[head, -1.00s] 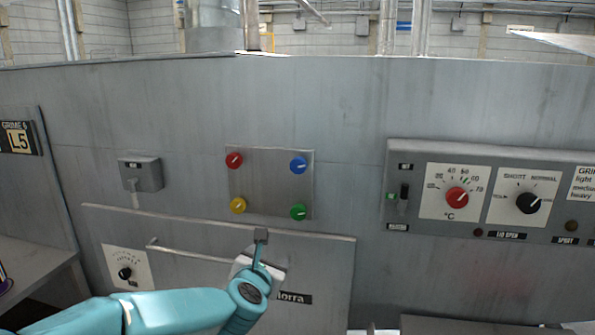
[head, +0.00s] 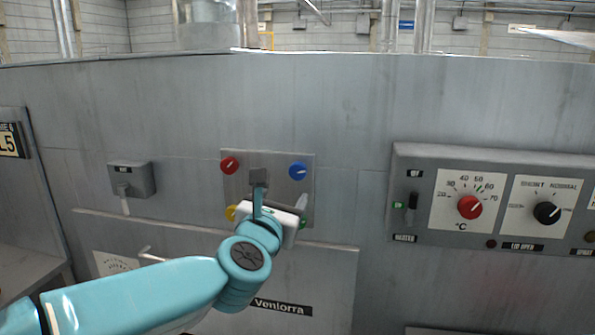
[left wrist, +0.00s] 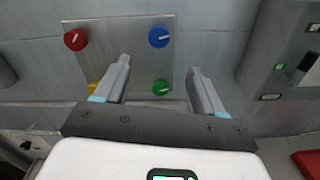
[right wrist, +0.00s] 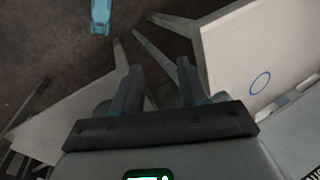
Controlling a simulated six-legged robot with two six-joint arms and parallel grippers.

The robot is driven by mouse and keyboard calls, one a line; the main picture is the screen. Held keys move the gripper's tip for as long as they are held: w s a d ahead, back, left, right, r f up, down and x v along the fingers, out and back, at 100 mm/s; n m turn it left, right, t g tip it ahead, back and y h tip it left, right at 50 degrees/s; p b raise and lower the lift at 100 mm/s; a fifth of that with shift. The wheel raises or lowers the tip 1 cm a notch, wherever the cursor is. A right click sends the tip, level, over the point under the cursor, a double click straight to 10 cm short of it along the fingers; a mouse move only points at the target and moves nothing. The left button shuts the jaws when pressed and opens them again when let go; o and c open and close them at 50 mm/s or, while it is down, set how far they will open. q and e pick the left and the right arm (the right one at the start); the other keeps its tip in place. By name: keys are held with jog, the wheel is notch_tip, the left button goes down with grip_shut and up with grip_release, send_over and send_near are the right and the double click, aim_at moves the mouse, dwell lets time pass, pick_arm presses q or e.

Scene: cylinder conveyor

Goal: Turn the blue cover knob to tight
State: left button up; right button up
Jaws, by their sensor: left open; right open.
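The blue knob (head: 298,171) is at the top right of a square metal plate (head: 282,160) on the grey machine wall. Its white mark points sideways, slightly tilted. In the left wrist view the blue knob (left wrist: 159,36) lies beyond the fingertips, between them in width. My left gripper (head: 280,192) is open and empty in front of the plate, below the blue knob and apart from it. Its fingers also show in the left wrist view (left wrist: 160,80). My right gripper (right wrist: 157,75) is open and empty, away from the plate.
A red knob (head: 229,166) is at top left of the plate. A yellow knob (head: 231,213) and a green knob (left wrist: 162,87) sit low, partly hidden in the head view. A control panel (head: 420,165) with dials protrudes at right. A switch box (head: 131,178) is at left.

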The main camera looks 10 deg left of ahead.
aim_at(297, 171)
pick_arm(q)
jog(key=w+p, duration=0.5)
jog(key=w, duration=0.8)
jog(key=shift+w+a, duration=0.1)
jog(key=shift+w, duration=0.4)
jog(key=c, duration=1.1)
